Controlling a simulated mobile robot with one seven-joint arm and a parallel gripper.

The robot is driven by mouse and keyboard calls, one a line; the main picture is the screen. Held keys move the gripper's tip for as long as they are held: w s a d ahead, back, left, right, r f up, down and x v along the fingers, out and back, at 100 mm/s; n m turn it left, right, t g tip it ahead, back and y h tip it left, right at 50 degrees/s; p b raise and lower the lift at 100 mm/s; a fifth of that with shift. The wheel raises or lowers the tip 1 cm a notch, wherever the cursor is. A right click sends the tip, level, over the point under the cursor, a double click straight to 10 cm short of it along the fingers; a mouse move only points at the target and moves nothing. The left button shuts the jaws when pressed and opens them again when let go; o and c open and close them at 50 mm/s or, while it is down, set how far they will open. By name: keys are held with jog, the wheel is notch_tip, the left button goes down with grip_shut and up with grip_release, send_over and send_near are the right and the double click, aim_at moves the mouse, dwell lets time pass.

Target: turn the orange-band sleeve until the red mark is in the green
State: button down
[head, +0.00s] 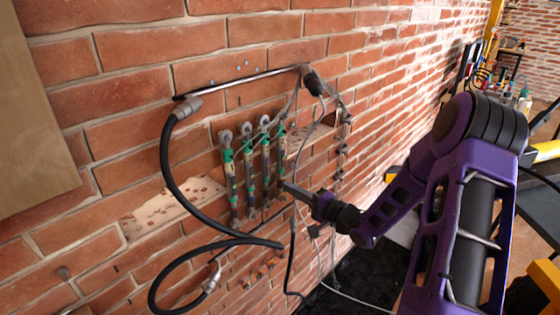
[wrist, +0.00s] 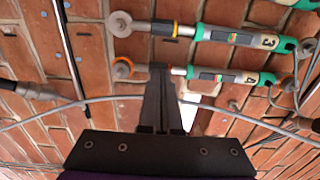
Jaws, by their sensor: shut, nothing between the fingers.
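Several slim green-and-grey cylinders hang side by side on the brick wall in the head view. In the wrist view, the cylinder marked 4 (wrist: 210,75) has an orange ring (wrist: 123,68) around its left end. Its small dark window (wrist: 228,78) shows red and green patches, too small to tell whether the red mark lies in the green. My gripper (wrist: 160,68) is shut and empty, its fingertips at the rod of cylinder 4 just right of the orange ring. They hide part of that rod; contact cannot be told. In the head view my gripper (head: 287,187) is beside the rightmost cylinder (head: 280,150).
Cylinder 3 (wrist: 225,35), with a yellow band, lies parallel above cylinder 4 in the wrist view. A thick black hose (head: 170,170) loops at the left in the head view. A dark bar (head: 240,82) runs above the cylinders. Thin cables hang close by on the right.

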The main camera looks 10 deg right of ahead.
jog(key=shift+w+a, duration=0.25)
jog(key=shift+w, duration=0.05)
jog(key=shift+w+d, duration=0.1)
jog(key=shift+d, duration=0.1)
dwell(0.4)
jog(key=shift+s+d+p, duration=0.3)
jog(key=shift+s+p, duration=0.1)
jog(key=shift+p, duration=0.05)
dwell(0.3)
jog(key=p+v, duration=0.2)
jog(key=v, duration=0.5)
dwell(0.4)
